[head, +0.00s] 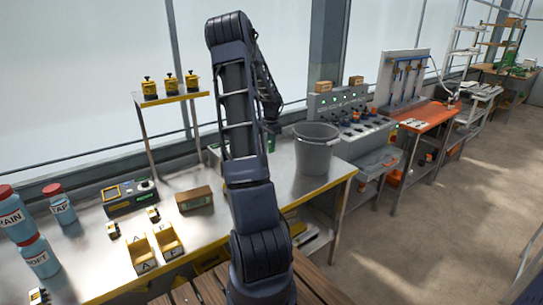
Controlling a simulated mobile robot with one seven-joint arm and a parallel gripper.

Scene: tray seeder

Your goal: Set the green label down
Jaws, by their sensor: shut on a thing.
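My arm rises through the middle of the head view and bends down behind its own upper links. My gripper (271,125) shows only in part at the lower end, right of the arm, above the far part of the steel bench. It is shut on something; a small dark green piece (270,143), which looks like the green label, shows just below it. My arm hides much of both, so the label's shape and its gap to the bench cannot be told.
The steel bench (90,255) carries a grey bucket (316,150), a brown box (195,198), yellow bins (141,254) marked with letters, a yellow-black device (130,197) and blue bottles (39,257) with red caps. A raised shelf (170,98) holds three yellow items.

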